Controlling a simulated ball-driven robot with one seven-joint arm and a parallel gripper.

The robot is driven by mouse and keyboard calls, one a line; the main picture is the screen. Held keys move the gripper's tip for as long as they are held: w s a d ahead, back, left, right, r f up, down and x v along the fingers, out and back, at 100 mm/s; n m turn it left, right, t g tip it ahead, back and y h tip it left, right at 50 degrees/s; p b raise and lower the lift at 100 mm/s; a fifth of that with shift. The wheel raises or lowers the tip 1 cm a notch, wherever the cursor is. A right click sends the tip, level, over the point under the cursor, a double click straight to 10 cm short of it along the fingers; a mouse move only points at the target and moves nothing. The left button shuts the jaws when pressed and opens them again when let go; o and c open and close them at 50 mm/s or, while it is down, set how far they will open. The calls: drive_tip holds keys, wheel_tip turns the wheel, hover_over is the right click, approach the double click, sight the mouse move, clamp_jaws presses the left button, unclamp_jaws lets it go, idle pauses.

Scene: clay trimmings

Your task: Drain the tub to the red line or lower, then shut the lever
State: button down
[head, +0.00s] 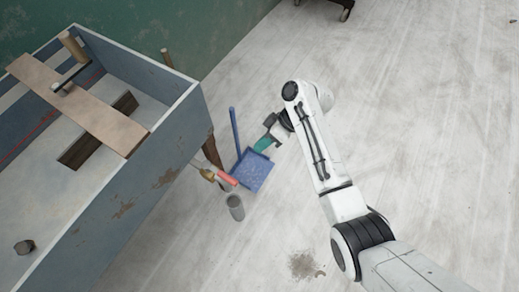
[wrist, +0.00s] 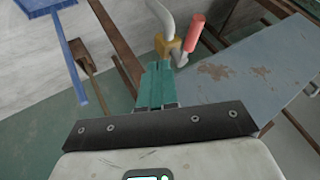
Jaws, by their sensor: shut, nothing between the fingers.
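The grey-blue tub (head: 150,160) fills the left of the head view, with a red line (head: 35,135) on its inner far wall. Its inside looks pale grey; I cannot tell the liquid level for sure. A brass tap (head: 207,174) with a red lever (head: 227,180) sticks out low from the tub's near side. In the wrist view the brass tap (wrist: 173,47), red lever (wrist: 195,32) and a pale pipe (wrist: 163,14) lie just beyond my fingertips. My gripper (head: 264,145), with teal fingers (wrist: 157,85), is shut and empty, to the right of the lever and apart from it.
A grey cylindrical container (head: 236,208) stands on the floor below the tap. The floor to the right is mostly clear.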

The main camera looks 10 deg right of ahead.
drive_tip(key=s+a+f, duration=0.4)
drive_tip(key=a+f, duration=0.2)
drive_tip(key=a, duration=0.2)
drive_tip(key=shift+p, duration=0.4)
drive_tip(key=shift+s, duration=0.1)
drive_tip(key=shift+s+a, duration=0.1)
drive_tip(key=shift+s, duration=0.1)
